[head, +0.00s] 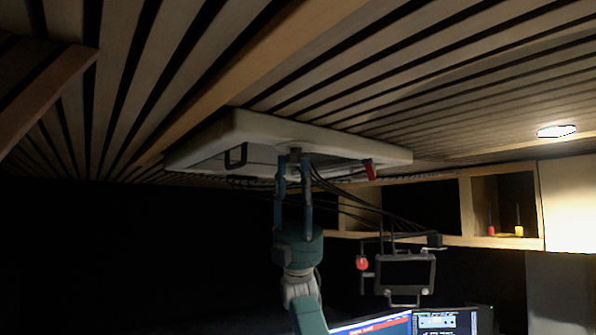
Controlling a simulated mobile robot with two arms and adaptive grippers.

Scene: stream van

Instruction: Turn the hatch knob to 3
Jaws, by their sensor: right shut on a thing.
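The white roof hatch (365,152) is set in the slatted ceiling, with a black handle (235,157) at its left and a red piece (370,169) at its right. The small grey hatch knob (295,150) is under the frame's near edge. My right gripper (293,168) points straight up from below, with its two blue fingers on either side of the knob and shut on it. The knob's markings and setting are too small or hidden to read. My left gripper is not in view.
Dark cables (370,208) run from beside the gripper to a hanging black frame (405,271) with a red ball (362,263). Screens (450,322) stand below. Wooden shelves (488,241) and a lit lamp (556,131) are at right. The space left of my arm is dark.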

